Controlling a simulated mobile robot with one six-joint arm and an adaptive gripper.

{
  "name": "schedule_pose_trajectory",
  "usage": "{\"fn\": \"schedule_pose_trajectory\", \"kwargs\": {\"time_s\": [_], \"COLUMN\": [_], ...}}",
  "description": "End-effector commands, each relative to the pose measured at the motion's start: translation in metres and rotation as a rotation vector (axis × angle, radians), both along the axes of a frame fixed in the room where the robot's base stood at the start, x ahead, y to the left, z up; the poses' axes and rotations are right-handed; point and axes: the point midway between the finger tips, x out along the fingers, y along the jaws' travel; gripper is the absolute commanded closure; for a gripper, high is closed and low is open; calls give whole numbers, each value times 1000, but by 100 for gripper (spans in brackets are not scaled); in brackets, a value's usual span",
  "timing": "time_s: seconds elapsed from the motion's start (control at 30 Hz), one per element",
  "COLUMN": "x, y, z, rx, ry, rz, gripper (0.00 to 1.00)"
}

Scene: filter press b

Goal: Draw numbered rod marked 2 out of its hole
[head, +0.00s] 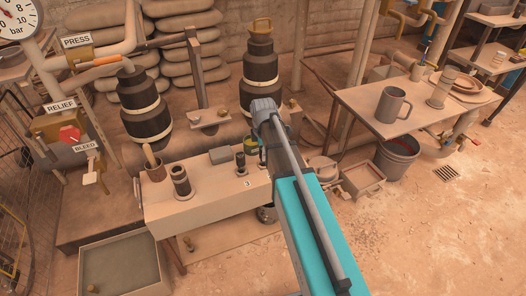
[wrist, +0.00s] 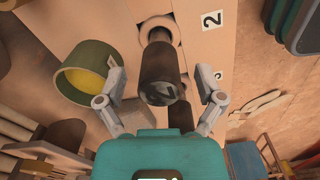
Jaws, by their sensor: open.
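In the wrist view, the dark, thick-topped rod (wrist: 160,75) rises from a round hole in a tan board, beside a white label with a 2 (wrist: 212,20). My gripper (wrist: 166,76) is open, one finger on each side of this rod, with a visible gap on both sides. Whether the fingertips are level with the rod's top is hard to tell. A second dark rod (wrist: 181,117), partly hidden behind the first, stands near a label with a 3 (wrist: 219,75).
A green cup with yellow inside (wrist: 84,76) stands close to the left finger. In the head view, the tan bench (head: 205,210) also holds a dark ringed cylinder (head: 180,180), a brown pot (head: 154,168) and a grey block (head: 221,155). A side table with a mug (head: 393,105) stands right.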

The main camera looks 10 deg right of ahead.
Motion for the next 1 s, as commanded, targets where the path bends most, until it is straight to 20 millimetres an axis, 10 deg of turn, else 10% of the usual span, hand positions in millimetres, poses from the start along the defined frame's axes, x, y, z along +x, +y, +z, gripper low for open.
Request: {"fn": "schedule_pose_trajectory", "kwargs": {"time_s": [0.63, 1.0], "x": [0, 0], "y": [0, 0], "z": [-11, -11], "rx": [0, 0], "ry": [0, 0], "rz": [0, 0], "gripper": [15, 84]}}
